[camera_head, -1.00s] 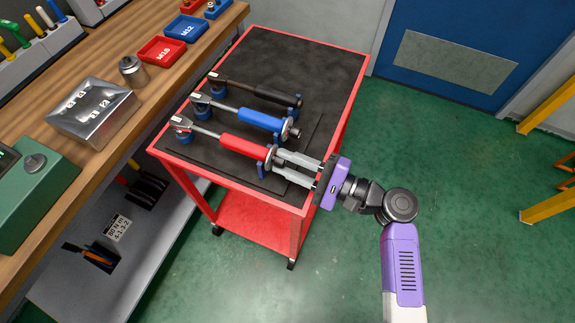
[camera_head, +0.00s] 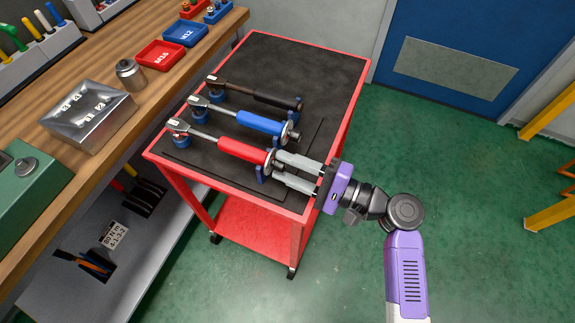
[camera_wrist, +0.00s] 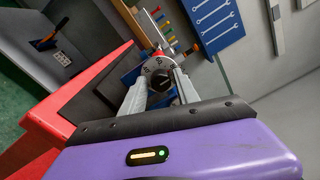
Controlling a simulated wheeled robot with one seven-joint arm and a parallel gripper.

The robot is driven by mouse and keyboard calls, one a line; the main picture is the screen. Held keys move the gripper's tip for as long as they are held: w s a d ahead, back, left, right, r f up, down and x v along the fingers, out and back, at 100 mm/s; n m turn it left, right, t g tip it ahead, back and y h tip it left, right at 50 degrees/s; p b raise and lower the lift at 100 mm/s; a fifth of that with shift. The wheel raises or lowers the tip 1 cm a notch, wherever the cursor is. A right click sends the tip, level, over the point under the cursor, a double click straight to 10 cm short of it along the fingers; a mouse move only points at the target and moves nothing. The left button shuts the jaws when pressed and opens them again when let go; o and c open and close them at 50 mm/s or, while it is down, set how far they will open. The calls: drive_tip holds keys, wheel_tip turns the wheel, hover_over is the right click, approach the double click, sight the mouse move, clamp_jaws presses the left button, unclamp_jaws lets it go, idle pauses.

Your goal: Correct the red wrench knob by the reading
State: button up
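The red wrench (camera_head: 242,149) lies on the black mat of the red cart, its head at the left in a blue holder. Its knob end with a round grey dial (camera_head: 270,160) points toward my gripper (camera_head: 277,165). In the wrist view the numbered dial (camera_wrist: 157,65) faces me, with a dark knob (camera_wrist: 159,83) at its centre. My gripper's two grey fingers (camera_wrist: 160,88) stand on either side of the knob, and a gap appears between them and it.
A blue wrench (camera_head: 262,122) and a black wrench (camera_head: 262,95) lie parallel behind the red one on the cart (camera_head: 355,100). The workbench (camera_head: 130,110) at left carries a metal block (camera_head: 90,118) and red and blue trays.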

drive_tip(key=shift+o, duration=0.6)
drive_tip(key=v, duration=0.7)
drive_tip(key=shift+d+b, duration=0.35)
drive_tip(key=shift+s, duration=0.15)
